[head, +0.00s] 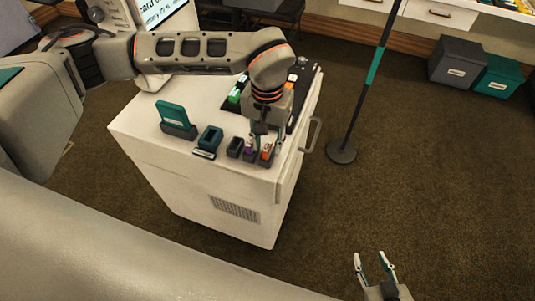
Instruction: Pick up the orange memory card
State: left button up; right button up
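The orange memory card (267,151) is small and stands in a dark holder at the front right of the white cabinet's top (150,132). My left gripper (267,142) points down just above it, with its fingers apart. The fingers partly cover the card, and I cannot tell whether they touch it. A purple card (249,146) stands in the holder just to the left. My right gripper (372,263) is low at the bottom right, open and empty, away from the cabinet.
A teal card in a stand (174,118), a teal box (210,136) and an empty-looking dark holder (235,147) stand left of the cards. A black tray (299,112) lies behind my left gripper. A post base (341,151) stands right of the cabinet.

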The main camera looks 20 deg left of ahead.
pick_arm(q)
grip_shut()
jog(key=shift+r, duration=0.1)
